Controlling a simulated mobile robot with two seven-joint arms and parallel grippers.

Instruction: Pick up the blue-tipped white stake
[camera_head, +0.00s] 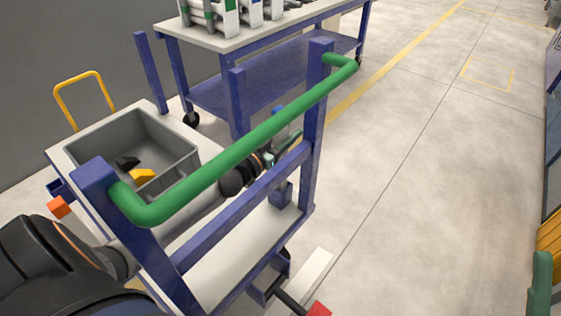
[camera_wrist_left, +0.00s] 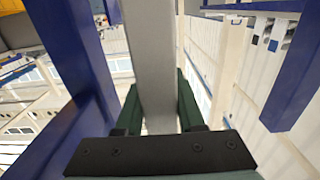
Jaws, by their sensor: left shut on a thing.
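The white stake (camera_wrist_left: 156,70) runs between the two green fingers of my left gripper (camera_wrist_left: 158,110) in the left wrist view, and the gripper is shut on it. In the head view my left arm passes beneath the green handle of the cart, and the left gripper (camera_head: 284,148) is at the cart's far right side.
The green handle (camera_head: 240,138) and blue posts (camera_head: 314,110) of the cart surround my arm closely. A grey bin (camera_head: 180,163) with black and yellow things stands on the cart. A second blue cart (camera_head: 215,42) is behind. Floor to the right is clear.

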